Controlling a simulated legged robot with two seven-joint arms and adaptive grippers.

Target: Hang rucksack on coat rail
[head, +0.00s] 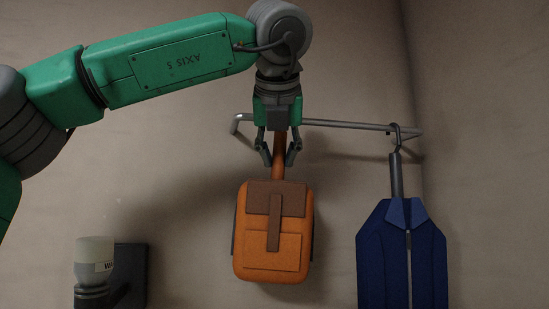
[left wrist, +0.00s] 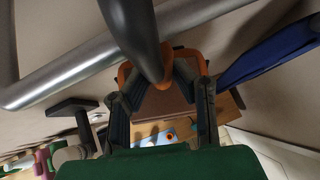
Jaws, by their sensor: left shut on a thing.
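The orange rucksack (head: 252,262), with a brown flap and strap, hangs upright in the middle of the head view. My left gripper (head: 279,158) points down above it and is shut on its brown top loop (head: 279,140). The grey coat rail (head: 340,123) runs along the wall at the gripper's height, partly hidden behind it. In the left wrist view the rail (left wrist: 75,80) crosses the upper part close to the gripper (left wrist: 164,92), and an orange-brown loop (left wrist: 205,62) shows between the fingers. I cannot tell whether the loop is around the rail. My right gripper is not in view.
A blue jacket (head: 380,255) hangs from a hook near the rail's right end; it also shows in the left wrist view (left wrist: 262,55). A pale-capped object (head: 95,250) stands at the lower left before a dark box (head: 131,265). Wall is bare between rucksack and jacket.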

